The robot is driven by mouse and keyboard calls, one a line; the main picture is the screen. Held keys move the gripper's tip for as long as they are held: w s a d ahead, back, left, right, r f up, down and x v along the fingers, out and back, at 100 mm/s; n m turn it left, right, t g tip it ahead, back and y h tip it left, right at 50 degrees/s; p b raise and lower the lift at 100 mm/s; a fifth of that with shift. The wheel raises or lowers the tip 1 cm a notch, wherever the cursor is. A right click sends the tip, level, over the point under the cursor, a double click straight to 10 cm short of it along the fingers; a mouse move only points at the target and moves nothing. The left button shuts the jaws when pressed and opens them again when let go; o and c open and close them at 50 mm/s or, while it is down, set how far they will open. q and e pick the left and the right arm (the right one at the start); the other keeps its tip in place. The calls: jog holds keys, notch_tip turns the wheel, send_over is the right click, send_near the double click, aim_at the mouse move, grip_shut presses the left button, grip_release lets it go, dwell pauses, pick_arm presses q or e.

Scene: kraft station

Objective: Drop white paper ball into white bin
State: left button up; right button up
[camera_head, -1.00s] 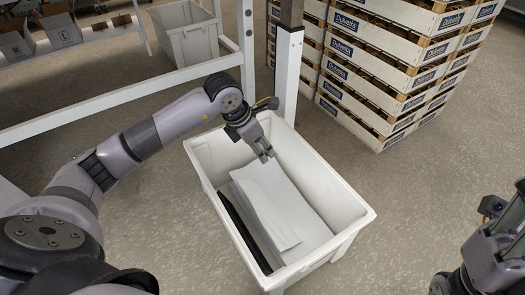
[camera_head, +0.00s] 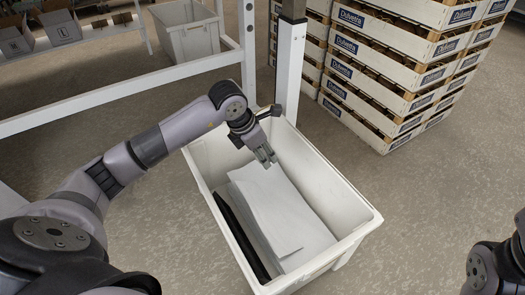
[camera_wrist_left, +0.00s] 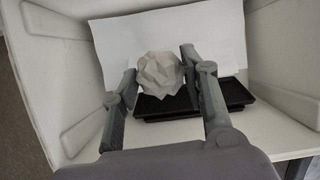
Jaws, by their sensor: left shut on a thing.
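The white bin (camera_head: 368,222) stands on the floor in the middle of the head view, open at the top. My left gripper (camera_head: 266,157) points down over the far part of the bin's opening. In the left wrist view, the white paper ball (camera_wrist_left: 160,74), crumpled and faceted, sits between the fingers of my left gripper (camera_wrist_left: 158,82), which is shut on it. The ball is hard to make out in the head view. Only part of my right arm shows at the right edge; its fingers are out of view.
White sheets (camera_head: 270,205) and a black tray (camera_head: 240,235) lie inside the bin; the tray (camera_wrist_left: 165,108) also shows in the wrist view. A white post (camera_head: 290,70) stands close behind the bin. Stacked crates (camera_head: 405,75) stand back right, and a grey bin (camera_head: 188,35) stands back left.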

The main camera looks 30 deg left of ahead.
pick_arm(q)
jog(key=o, duration=0.8)
jog(key=v, duration=1.2)
